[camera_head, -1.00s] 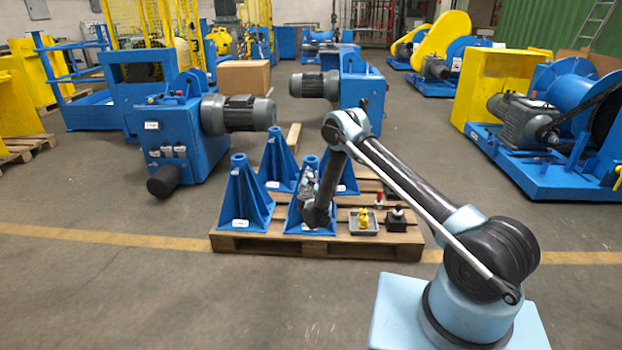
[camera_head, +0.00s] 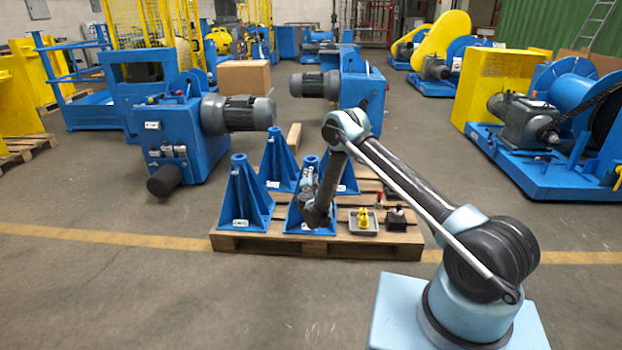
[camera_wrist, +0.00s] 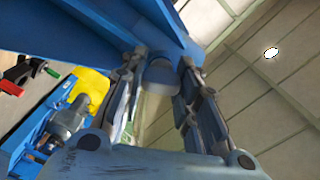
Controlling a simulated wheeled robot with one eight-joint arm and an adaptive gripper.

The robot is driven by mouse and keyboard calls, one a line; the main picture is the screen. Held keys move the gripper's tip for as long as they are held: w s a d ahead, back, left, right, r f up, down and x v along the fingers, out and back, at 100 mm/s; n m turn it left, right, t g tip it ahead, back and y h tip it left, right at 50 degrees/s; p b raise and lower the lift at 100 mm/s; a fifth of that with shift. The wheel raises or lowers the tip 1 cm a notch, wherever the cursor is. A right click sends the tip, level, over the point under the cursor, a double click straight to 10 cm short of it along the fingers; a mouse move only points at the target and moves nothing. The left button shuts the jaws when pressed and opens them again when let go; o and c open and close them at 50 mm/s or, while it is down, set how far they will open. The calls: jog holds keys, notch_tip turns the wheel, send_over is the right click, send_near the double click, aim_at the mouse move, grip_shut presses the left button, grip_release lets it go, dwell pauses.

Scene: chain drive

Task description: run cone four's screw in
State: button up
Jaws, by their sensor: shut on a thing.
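Several blue cone stands with ribbed sides are on a wooden pallet; their labels are too small to read. My gripper (camera_head: 309,178) is at the front right cone (camera_head: 294,214), hiding part of its face. In the wrist view, which looks upward, my gripper's two fingers (camera_wrist: 160,66) close on a short grey-blue round piece (camera_wrist: 158,76), which looks like the screw's head. It sits against the underside of the blue cone metal (camera_wrist: 90,22). The screw's shank is hidden, so its depth cannot be told.
The front left cone (camera_head: 245,196) and back left cone (camera_head: 278,162) stand close by. A grey tray (camera_head: 354,228) with a yellow item and a small black block (camera_head: 396,220) are on the pallet (camera_head: 262,243), right of my gripper. Open floor lies in front.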

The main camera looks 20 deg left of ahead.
jog(key=m, duration=0.6)
jog(key=shift+d+f+m, duration=0.15)
jog(key=shift+m, duration=0.15)
jog(key=m, duration=0.5)
jog(key=shift+f+m, duration=0.1)
jog(key=shift+m, duration=0.2)
jog(key=m, duration=0.5)
jog(key=shift+f, duration=0.1)
jog(key=m, duration=0.6)
jog(key=shift+a, duration=0.25)
jog(key=shift+m, duration=0.3)
jog(key=o, duration=1.1)
